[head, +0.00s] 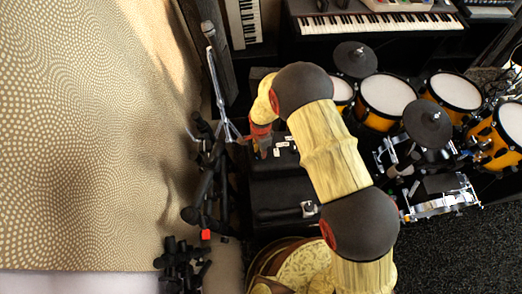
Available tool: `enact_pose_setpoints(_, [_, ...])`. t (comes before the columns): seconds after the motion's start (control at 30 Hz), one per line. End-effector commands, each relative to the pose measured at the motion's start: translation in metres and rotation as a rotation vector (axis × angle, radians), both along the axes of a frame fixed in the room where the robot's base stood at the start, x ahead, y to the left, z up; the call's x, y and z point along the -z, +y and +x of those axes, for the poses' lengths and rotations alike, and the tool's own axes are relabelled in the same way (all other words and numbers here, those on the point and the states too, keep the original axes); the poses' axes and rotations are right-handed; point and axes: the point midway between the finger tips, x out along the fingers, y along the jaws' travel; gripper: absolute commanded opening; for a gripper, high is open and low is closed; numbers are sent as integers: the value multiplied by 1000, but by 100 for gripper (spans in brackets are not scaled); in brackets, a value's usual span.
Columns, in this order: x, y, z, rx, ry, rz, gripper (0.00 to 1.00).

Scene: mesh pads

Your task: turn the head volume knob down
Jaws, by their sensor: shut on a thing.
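The black box-shaped amp gear (283,192) stands in the middle, just left of my arm. Small white marks show on its upper part. My gripper (262,153) points down at the left edge of that upper part, by the marks. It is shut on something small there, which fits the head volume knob. The knob itself is hidden by the fingers or too small to make out, so its setting cannot be read.
A microphone stand (217,85) rises just left of my gripper. Black stands (208,180) crowd the left side of the amp gear. A drum kit (386,93) stands to the right, with keyboards (375,22) behind. Dark carpet (455,250) is clear at lower right.

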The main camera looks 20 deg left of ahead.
Motion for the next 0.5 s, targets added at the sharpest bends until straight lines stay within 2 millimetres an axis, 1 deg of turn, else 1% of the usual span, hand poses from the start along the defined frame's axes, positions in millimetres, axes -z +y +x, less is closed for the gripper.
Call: enact_pose_setpoints(0.5, [0, 0, 0, -477, 0, 1, 0])
